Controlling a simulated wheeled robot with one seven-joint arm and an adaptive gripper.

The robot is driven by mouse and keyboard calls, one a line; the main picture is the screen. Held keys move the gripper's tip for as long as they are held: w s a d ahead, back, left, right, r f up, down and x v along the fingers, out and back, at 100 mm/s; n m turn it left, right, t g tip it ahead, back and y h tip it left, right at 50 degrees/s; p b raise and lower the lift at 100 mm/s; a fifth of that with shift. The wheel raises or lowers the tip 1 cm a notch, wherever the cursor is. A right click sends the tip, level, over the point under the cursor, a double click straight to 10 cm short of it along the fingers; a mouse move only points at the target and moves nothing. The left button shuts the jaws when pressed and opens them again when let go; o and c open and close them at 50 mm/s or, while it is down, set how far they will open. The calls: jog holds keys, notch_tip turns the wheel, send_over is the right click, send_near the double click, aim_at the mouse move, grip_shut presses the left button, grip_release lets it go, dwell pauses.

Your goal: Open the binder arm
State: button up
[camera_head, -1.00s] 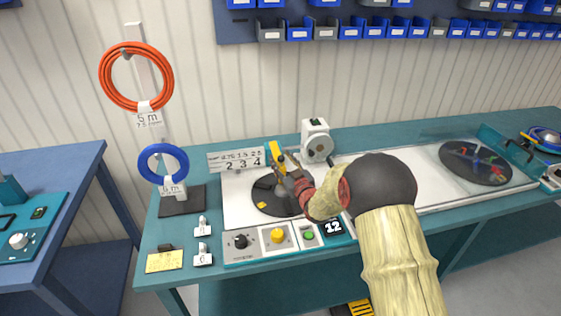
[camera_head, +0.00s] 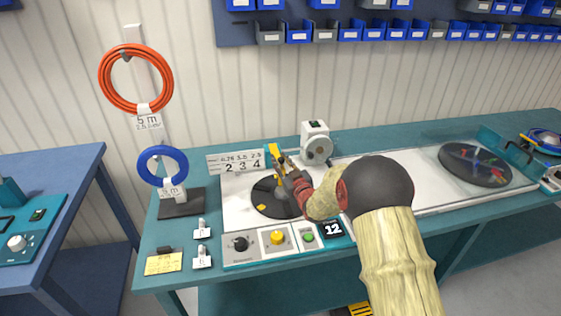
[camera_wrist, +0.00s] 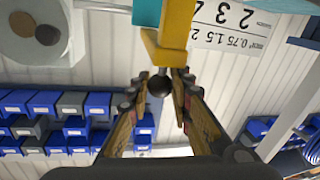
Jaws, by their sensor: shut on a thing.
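The yellow binder arm (camera_head: 273,151) stands raised above the machine's black turntable disc (camera_head: 268,203). In the wrist view the yellow binder arm (camera_wrist: 176,25) comes down from the top, and a dark round knob (camera_wrist: 158,86) on a short metal stem sits at its end. My gripper (camera_head: 283,176) reaches in from the right, with its fingers closed around the knob. In the wrist view the fingers of my gripper (camera_wrist: 157,95) lie on either side of the knob. My gripper and arm hide part of the disc and the arm's lower end.
A white-and-grey device (camera_head: 316,143) stands just right of the binder arm. A number plate (camera_head: 236,162) is behind its left side. Control knobs and a green button (camera_head: 308,238) line the front. A stand with orange (camera_head: 104,80) and blue coils is at left.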

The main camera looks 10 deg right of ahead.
grip_shut()
jog(key=shift+r, duration=0.1)
